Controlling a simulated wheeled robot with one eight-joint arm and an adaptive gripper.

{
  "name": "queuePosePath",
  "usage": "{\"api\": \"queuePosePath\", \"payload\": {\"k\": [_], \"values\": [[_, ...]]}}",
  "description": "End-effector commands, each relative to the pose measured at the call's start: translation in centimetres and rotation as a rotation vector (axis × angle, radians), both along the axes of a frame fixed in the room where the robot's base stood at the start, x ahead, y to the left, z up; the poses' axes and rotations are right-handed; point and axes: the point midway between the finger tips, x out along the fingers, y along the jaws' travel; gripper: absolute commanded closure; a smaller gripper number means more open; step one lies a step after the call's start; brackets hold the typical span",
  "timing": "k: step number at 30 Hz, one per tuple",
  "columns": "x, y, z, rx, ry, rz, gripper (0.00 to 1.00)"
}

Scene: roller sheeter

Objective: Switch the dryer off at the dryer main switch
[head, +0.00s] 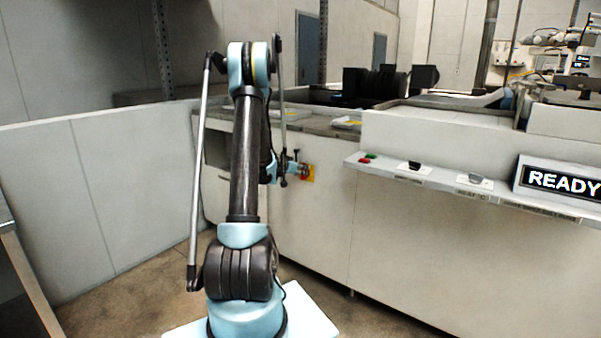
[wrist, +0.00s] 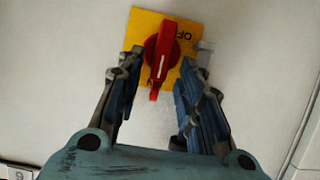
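The dryer main switch is a red rotary handle (wrist: 161,58) on a yellow plate (wrist: 143,25), mounted on a pale panel. The word OFF shows on the plate, at the upper right of the handle in the wrist view. The handle's long grip points down in that view. My gripper (wrist: 157,82) is open, with its two fingers on either side of the handle's lower part. I cannot tell whether either finger touches it. In the head view, the yellow plate (head: 310,174) shows on the machine's front, and my gripper (head: 291,170) is close against it, partly hiding the handle.
A control ledge (head: 400,172) sticks out right of the switch, with green and red buttons (head: 367,157) and black knobs. A display (head: 560,181) there reads READY. A grey partition (head: 90,195) stands at the left. Floor is free between the partition and the machine.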

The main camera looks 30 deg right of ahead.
Motion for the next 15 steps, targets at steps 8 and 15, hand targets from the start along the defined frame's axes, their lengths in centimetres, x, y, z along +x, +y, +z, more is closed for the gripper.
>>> {"api": "queuePosePath", "payload": {"k": [8, 15], "values": [[0.29, -0.76, -0.35, 0.0, 0.001, 0.0, 0.66], [0.27, -0.74, -0.34, 0.0, 0.001, 0.0, 0.84]]}}
